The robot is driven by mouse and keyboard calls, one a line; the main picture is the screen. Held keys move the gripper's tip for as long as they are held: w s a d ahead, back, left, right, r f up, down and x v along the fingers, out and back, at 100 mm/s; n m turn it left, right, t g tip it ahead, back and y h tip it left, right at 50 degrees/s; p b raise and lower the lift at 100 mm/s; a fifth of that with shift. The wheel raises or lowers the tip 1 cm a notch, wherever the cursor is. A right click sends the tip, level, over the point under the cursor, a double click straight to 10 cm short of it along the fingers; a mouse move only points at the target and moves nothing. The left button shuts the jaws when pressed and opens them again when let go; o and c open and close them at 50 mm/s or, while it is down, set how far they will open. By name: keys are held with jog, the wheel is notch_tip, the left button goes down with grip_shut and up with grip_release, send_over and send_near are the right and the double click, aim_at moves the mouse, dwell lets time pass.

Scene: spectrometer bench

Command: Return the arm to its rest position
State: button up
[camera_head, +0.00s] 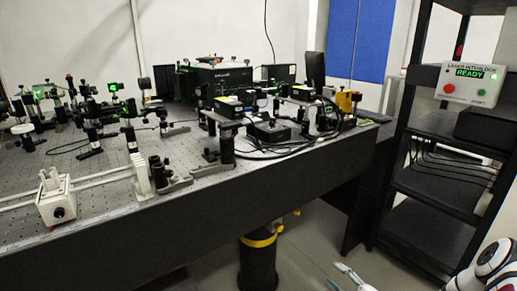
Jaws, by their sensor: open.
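Part of my arm, a white link with a dark joint and a red mark, shows in the bottom right corner, in front of the black rack. Nothing is visibly held.
A black optical table (200,230) with several mounts, cables and boxes fills the left and middle. A black shelf rack (430,207) stands at right, with a control box (470,83) reading READY on it. Grey floor (312,240) shows between them.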

jog(key=s+a+r+n+g+y, duration=0.15)
jog(key=a+r+n+g, duration=0.25)
jog(key=r, duration=0.5)
jog(key=s+a+r+n+g+y, duration=0.1)
jog(key=a+r+n+g+y, duration=0.25)
jog(key=r, duration=0.55)
jog(key=s+a+r+n+g+h, duration=0.3)
jog(key=s+a+r+n+g, duration=0.3)
jog(key=s+r+g, duration=0.5)
jog(key=s+a+r+n+t+h, duration=0.1)
jog(key=s+r+n+h, duration=0.35)
jog(key=s+r, duration=0.75)
jog(key=s+d+t+h, duration=0.2)
jog(key=s+d+h, duration=0.2)
jog(key=s, duration=0.5)
jog(key=s+d+t+h, duration=0.1)
jog(key=s+d+h, duration=0.25)
jog(key=s, duration=0.45)
notch_tip(320, 180, up, 24)
jog(key=t+p, duration=0.4)
jog(key=p, duration=1.8)
jog(key=shift+s+f+m+h, duration=0.15)
jog(key=shift+s+m+h, duration=0.05)
jog(key=shift+m+h, duration=0.1)
jog(key=shift+c, duration=0.6)
